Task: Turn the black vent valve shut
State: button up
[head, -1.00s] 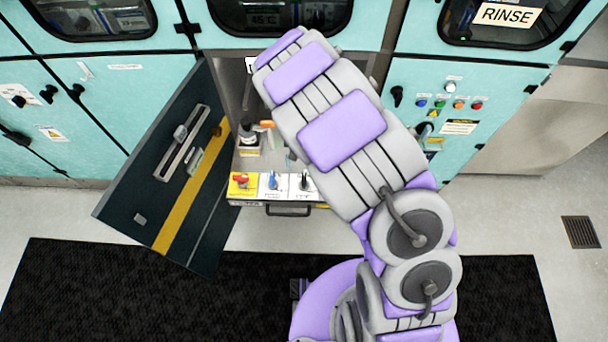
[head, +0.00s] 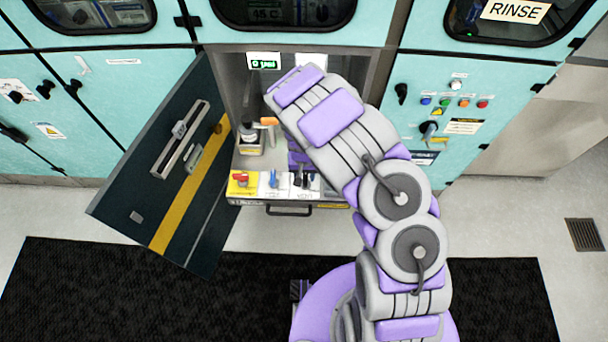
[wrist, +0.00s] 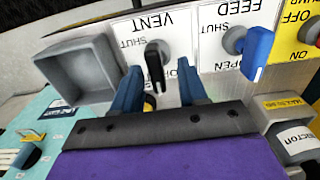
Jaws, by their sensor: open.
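The black vent valve (wrist: 155,66) is a small lever on a white plate marked VENT, with SHUT and OPEN lettering, in the wrist view. Its lever points down in that picture, nearest my gripper. My gripper (wrist: 160,72) is open, with one blue finger on each side of the black lever. I cannot tell whether either finger touches it. In the head view my gripper (head: 303,178) is at the right end of the valve row, and the black valve is hard to separate from the fingers there.
Beside the vent valve are the blue feed valve (wrist: 256,46) and the red pump knob (head: 240,179). A grey open bin (wrist: 78,72) is on the vent's other side. A dark open door (head: 165,165) stands left of the bay. A drawer handle (head: 290,211) is below the valves.

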jog(key=shift+d, duration=0.3)
jog(key=shift+a, duration=0.1)
grip_shut()
dwell(0.4)
jog(key=m+p, duration=0.1)
jog(key=m, duration=0.2)
jog(key=shift+s+m+p, duration=0.15)
jog(key=shift+m+p, duration=0.2)
jog(key=shift+m, duration=0.05)
jog(key=m, duration=0.4)
jog(key=shift+m+p, duration=0.3)
jog(key=m, duration=0.4)
jog(key=shift+m, duration=2.8)
